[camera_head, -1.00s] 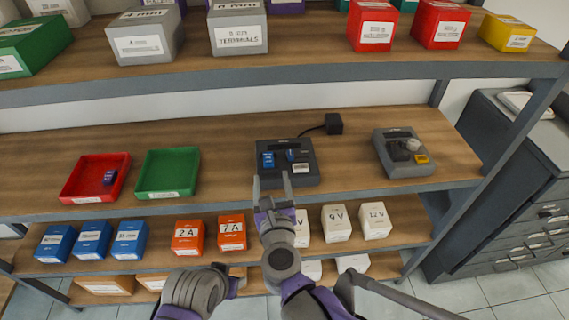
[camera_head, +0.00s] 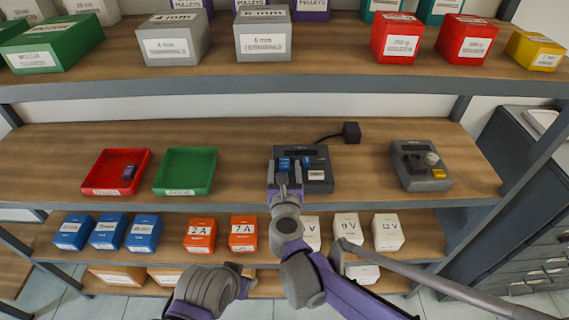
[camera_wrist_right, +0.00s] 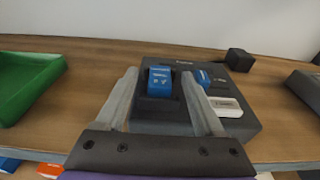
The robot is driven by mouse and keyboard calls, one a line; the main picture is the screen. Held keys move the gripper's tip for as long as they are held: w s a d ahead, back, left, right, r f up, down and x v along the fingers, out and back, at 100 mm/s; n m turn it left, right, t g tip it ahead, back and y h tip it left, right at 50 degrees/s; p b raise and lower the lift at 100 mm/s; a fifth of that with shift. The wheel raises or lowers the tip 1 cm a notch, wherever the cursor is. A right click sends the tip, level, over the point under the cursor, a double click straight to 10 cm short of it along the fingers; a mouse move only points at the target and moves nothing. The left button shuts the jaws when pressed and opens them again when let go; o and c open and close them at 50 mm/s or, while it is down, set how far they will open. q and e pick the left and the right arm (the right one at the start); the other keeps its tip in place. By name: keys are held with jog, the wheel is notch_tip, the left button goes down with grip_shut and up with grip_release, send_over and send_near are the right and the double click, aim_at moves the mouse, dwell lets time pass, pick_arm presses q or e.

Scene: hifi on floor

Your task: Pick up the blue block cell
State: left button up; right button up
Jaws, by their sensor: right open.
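A blue block cell (camera_head: 285,163) stands in the left part of a dark grey device (camera_head: 318,184) on the middle shelf. In the right wrist view the blue block (camera_wrist_right: 160,82) shows between the fingers of my right gripper (camera_wrist_right: 159,74), with a gap on each side. In the head view my right gripper (camera_head: 284,176) is open at the device's front left, pointing at the block. A second, smaller blue part (camera_wrist_right: 203,77) sits to its right in the device, beside a white labelled piece (camera_wrist_right: 226,107).
A red tray (camera_head: 98,187) with a small dark blue block (camera_head: 129,172) and an empty green tray (camera_head: 205,185) stand left of the device. A black adapter (camera_head: 351,132) lies behind it on a cable. A grey box with a knob (camera_head: 420,177) stands right. The upper shelf overhangs behind.

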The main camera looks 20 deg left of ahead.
jog(key=shift+w+a, duration=0.1)
jog(key=shift+w, duration=0.25)
jog(key=shift+s, duration=0.1)
jog(key=shift+c, duration=0.4)
grip_shut()
